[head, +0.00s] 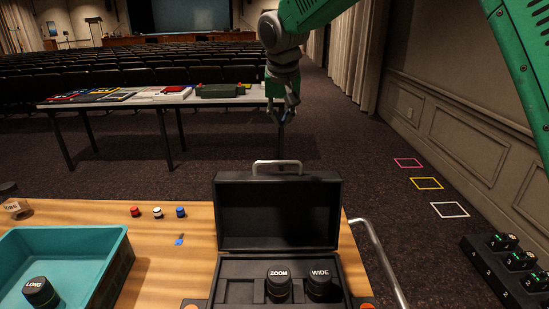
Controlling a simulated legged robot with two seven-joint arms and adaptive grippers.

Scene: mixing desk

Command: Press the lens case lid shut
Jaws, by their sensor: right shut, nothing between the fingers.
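The black lens case (232,292) sits at the front of the wooden desk, with its lid (277,214) standing upright and open. A metal handle (277,163) sticks up at the lid's top edge. Inside the case stand the ZOOM lens (278,289) and the WIDE lens (320,287); a slot to their left looks empty. My right gripper (283,112) is shut and empty, pointing down in the air above and beyond the lid, apart from it. My left gripper is out of view.
The LONG lens (40,292) lies in a teal tray (110,240) at left. Red, white and blue caps (157,212) and a small blue item (180,239) lie on the desk (85,211). A metal rail (379,262) and numbered black units (510,262) stand right.

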